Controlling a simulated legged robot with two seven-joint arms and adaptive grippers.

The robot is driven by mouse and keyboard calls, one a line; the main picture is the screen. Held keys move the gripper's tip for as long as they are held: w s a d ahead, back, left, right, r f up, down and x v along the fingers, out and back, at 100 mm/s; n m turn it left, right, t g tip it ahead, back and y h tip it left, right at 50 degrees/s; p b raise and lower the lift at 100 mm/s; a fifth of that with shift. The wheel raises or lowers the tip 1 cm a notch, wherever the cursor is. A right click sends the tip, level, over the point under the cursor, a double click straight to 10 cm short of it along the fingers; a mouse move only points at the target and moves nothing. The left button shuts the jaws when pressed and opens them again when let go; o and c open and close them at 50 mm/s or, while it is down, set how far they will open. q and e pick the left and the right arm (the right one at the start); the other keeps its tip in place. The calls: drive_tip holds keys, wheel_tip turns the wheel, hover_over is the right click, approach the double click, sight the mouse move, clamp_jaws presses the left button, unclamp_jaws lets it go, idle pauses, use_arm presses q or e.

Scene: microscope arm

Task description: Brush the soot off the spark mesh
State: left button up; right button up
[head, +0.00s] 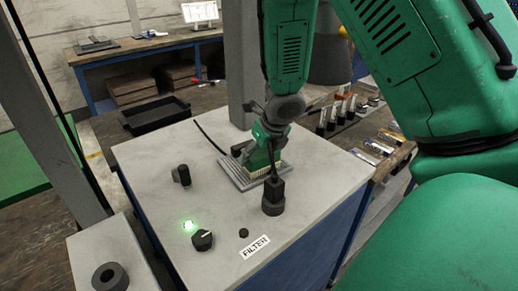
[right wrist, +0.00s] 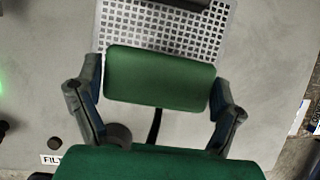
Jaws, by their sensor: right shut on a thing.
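The spark mesh (head: 230,174) is a grey perforated plate lying on the light top of the cabinet. In the right wrist view the mesh (right wrist: 122,20) fills the top middle, with rows of square holes; I cannot make out soot on it. My right gripper (head: 264,140) is over the mesh, shut on a green brush (right wrist: 160,80). The gripper and brush hide part of the mesh. My left gripper is not in view.
A black upright plug or post (head: 273,196) stands on the cabinet top (head: 150,155) just in front of the brush. A dark knob (head: 202,240), a green light (head: 189,226), another knob (head: 181,175) and a FILTER label (head: 255,246) are nearby. The top's left side is mostly clear.

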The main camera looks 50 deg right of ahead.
drive_tip(key=shift+d, duration=0.15)
drive_tip(key=shift+s+d+f, duration=0.1)
drive_tip(key=shift+s+d, duration=0.05)
drive_tip(key=shift+d, duration=0.4)
drive_tip(key=shift+s+d, duration=0.15)
drive_tip(key=shift+d, duration=0.4)
drive_tip(key=shift+a, duration=0.15)
drive_tip(key=shift+w+a, duration=0.15)
drive_tip(key=shift+a, duration=0.45)
drive_tip(key=shift+w+a, duration=0.15)
drive_tip(key=shift+a, duration=0.4)
drive_tip(key=shift+w+a, duration=0.25)
drive_tip(key=shift+a, duration=1)
drive_tip(key=shift+s+d, duration=0.15)
drive_tip(key=shift+d, duration=0.55)
drive_tip(key=shift+s+d, duration=0.1)
drive_tip(key=shift+d, duration=0.55)
